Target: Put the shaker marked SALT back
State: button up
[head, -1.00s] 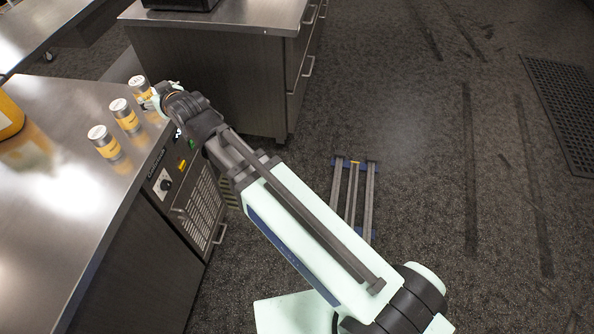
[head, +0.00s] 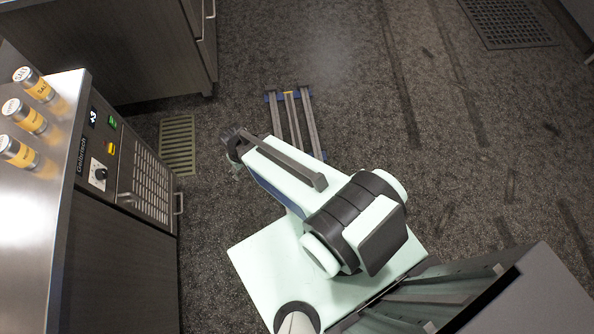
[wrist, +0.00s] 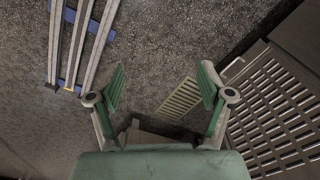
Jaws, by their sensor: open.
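The shaker marked SALT (head: 33,84) stands upright on the steel counter, at the far end of a row of three like shakers with silver tops and yellow bands. The middle shaker (head: 24,116) and the near shaker (head: 18,151) stand beside it with small gaps; I cannot read their labels. In the wrist view my gripper (wrist: 162,86) is open, with green finger pads wide apart and nothing between them. It points down over the floor, away from the counter.
The steel counter (head: 28,215) runs along the left, with a vented, dialled appliance (head: 145,185) under its edge. A floor grate (head: 177,146) and a metal rail frame (head: 292,110) lie on the dark floor. Another cabinet (head: 150,55) stands behind. The floor to the right is open.

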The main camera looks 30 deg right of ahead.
jog(key=s+d+f+g, duration=0.2)
jog(key=s, duration=0.6)
jog(key=s+d+f+m+g, duration=0.1)
jog(key=s+d+f+g, duration=0.1)
jog(key=s, duration=0.6)
jog(key=s+d+f+m+g, duration=0.1)
jog(key=s+d+f+g, duration=0.1)
jog(key=s, duration=0.6)
jog(key=shift+d+f+g, duration=0.35)
jog(key=shift+d+g, duration=0.05)
jog(key=shift+d, duration=0.45)
